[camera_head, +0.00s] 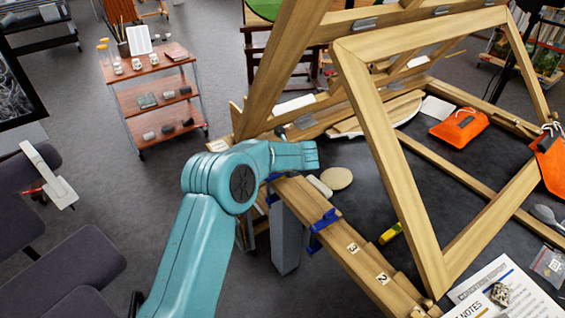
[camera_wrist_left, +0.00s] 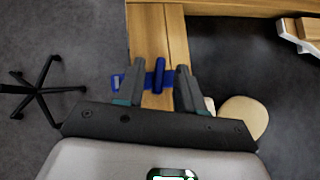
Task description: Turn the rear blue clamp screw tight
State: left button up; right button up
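The rear blue clamp (camera_head: 275,178) sits on the wooden rail (camera_head: 345,262), mostly hidden under my left wrist in the head view. In the left wrist view the blue clamp (camera_wrist_left: 117,82) crosses the rail, and its blue screw (camera_wrist_left: 160,75) stands between the fingertips of my left gripper (camera_wrist_left: 159,75). The fingers are apart, one on each side of the screw, with visible gaps. A second blue clamp (camera_head: 322,226) is nearer on the same rail. My right gripper is in neither view.
A large wooden frame (camera_head: 400,172) leans over the workbench to the right. A pale round disc (camera_head: 337,178) lies beside the rail. An orange pouch (camera_head: 459,129) and a yellow object (camera_head: 390,233) lie on the dark bench. A shelf cart (camera_head: 150,84) stands at back left.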

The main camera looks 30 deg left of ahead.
pick_arm(q)
grip_shut()
jog(key=shift+s+f, duration=0.1)
